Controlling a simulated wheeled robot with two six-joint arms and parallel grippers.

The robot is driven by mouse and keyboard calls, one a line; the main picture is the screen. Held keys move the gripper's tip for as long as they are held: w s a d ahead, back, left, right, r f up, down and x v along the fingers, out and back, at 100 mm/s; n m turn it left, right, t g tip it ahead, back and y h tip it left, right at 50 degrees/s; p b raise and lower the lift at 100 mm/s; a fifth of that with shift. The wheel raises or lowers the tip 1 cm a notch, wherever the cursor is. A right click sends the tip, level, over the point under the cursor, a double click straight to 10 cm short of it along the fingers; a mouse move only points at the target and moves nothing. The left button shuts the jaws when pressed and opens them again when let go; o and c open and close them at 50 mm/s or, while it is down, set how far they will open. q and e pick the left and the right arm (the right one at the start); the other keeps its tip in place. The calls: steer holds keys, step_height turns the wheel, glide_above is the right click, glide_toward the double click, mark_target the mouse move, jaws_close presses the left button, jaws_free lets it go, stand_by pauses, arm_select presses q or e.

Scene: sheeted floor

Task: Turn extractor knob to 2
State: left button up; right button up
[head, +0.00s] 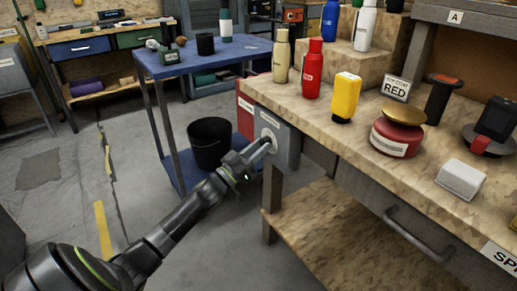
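A grey box (287,147) is fixed at the left end of the wooden workbench, with a pale round knob (268,134) on its face. I take this to be the extractor knob; its number marks are too small to read. My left gripper (265,145) reaches in from the lower left, with its fingertips at the knob. The fingers partly cover the knob. I cannot tell whether they are closed on it or only beside it. My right gripper is not in view.
A red box (246,117) sits beside the grey box. A blue table (215,62) and a black bucket (210,142) stand to the left. The bench (340,135) holds several bottles, a red tin (393,138) and a white block (461,179). Open floor lies at the lower left.

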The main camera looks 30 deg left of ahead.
arm_select(q)
steer(key=c, duration=0.3)
